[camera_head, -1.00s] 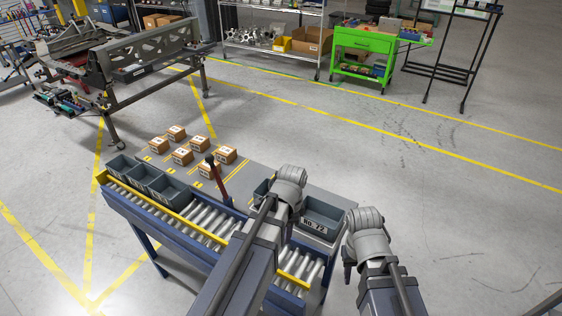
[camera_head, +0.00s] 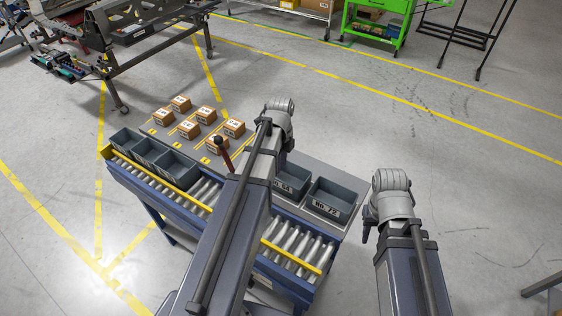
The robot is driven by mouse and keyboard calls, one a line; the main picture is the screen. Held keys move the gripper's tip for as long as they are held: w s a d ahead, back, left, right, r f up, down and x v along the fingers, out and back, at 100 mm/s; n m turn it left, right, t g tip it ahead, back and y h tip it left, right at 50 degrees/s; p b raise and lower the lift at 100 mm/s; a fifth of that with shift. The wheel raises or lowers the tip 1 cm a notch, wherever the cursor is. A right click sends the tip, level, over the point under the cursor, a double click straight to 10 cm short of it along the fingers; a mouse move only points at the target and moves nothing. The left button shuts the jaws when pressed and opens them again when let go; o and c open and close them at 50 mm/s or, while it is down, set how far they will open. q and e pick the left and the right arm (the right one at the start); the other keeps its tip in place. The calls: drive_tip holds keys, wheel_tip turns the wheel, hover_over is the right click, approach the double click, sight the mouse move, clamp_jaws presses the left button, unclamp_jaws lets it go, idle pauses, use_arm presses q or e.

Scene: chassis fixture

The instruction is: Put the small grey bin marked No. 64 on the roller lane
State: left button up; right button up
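The small grey bin marked "64" (camera_head: 291,183) stands on the grey bench top behind the roller lane, partly hidden by my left arm. The roller lane (camera_head: 290,241) has silver rollers and yellow rails; its middle is hidden by that arm. My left gripper (camera_head: 268,122) is beyond and above bin 64, and its fingers are mostly hidden behind my wrist. My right gripper (camera_head: 368,229) is off the bench's right end, empty as far as I see; its finger gap does not show.
A grey bin marked "No. 72" (camera_head: 337,200) stands right of bin 64. Several grey bins (camera_head: 170,167) sit at the lane's left end. Several small numbered boxes (camera_head: 205,114) stand at the back left. A red-handled lever (camera_head: 223,152) rises left of my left arm.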

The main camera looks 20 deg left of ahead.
use_arm(q)
wheel_tip(320, 180, down, 9)
drive_tip(key=b, duration=0.8)
drive_tip(key=shift+c, duration=0.4)
clamp_jaws()
idle(0.6)
wheel_tip(320, 180, up, 11)
drive_tip(key=p, duration=1)
drive_tip(key=shift+p, duration=0.3)
